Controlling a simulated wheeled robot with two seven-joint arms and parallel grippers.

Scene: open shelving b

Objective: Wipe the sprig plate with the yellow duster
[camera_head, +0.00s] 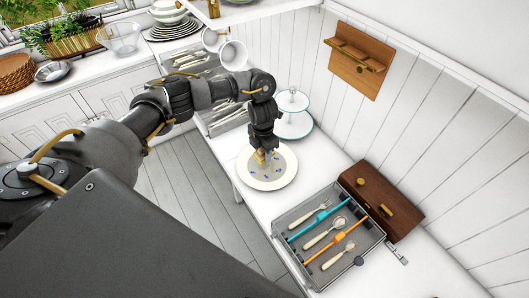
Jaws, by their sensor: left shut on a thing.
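The sprig plate (284,181) lies flat on the white counter in the head view, cream-rimmed with small blue sprigs in its middle. My left gripper (262,157) comes down over the back left part of the plate. It is shut on the yellow duster (259,158), a small yellowish piece showing at the fingertips. The duster is at the plate's surface, but I cannot tell whether it touches. The gripper hides part of the plate's far side. My right gripper is not in view.
A grey cutlery tray (289,218) and a brown wooden box (370,190) stand right of the plate. A tiered stand (301,124) is close behind it. White mugs (233,55) hang from the upper shelf. Bare counter (425,268) shows at the lower right.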

